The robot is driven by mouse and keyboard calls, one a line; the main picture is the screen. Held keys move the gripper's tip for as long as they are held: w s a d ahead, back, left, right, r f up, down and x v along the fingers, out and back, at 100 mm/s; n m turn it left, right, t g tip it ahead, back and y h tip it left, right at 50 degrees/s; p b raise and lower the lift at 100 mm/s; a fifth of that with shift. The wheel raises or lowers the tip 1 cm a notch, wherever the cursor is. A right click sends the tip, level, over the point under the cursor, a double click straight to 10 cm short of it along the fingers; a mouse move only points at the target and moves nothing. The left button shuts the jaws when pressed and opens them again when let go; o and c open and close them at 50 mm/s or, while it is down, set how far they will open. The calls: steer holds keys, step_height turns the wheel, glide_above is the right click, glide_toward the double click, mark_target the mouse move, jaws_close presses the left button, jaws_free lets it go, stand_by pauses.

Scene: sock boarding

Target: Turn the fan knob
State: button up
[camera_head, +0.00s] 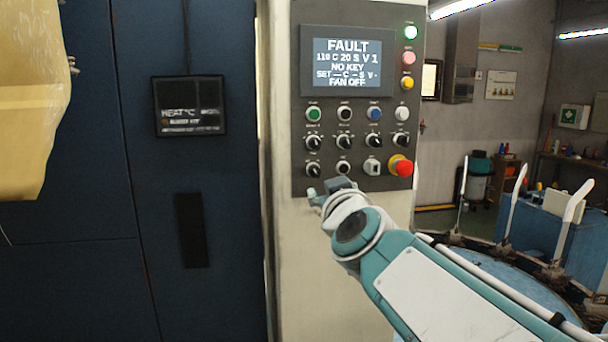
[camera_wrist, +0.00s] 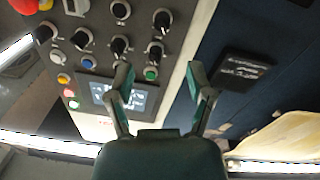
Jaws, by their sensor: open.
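The grey control panel (camera_head: 300,185) carries several black rotary knobs with white pointers, among them a lower-left knob (camera_head: 313,169) and one above it (camera_head: 314,142). Their labels are too small to read, so I cannot tell which is the fan knob. The panel screen (camera_head: 347,62) reads FAULT, NO KEY and FAN OFF. My gripper (camera_head: 322,193) is just below the lower-left knob in the head view, seemingly apart from it. In the wrist view, which is upside down, my gripper (camera_wrist: 160,82) is open and empty, with the lower-left knob (camera_wrist: 162,20) beyond the fingers.
A red emergency button (camera_head: 404,168) and a white key switch or rocker (camera_head: 372,167) sit to the right on the panel. A dark blue cabinet with a small display (camera_head: 190,106) stands left. Yellowish cloth (camera_head: 30,110) hangs far left. Sock forms (camera_head: 512,200) stand right.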

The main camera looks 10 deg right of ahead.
mark_target(316, 174)
steer(key=w, duration=1.1)
steer(key=shift+s, duration=0.1)
jaws_close()
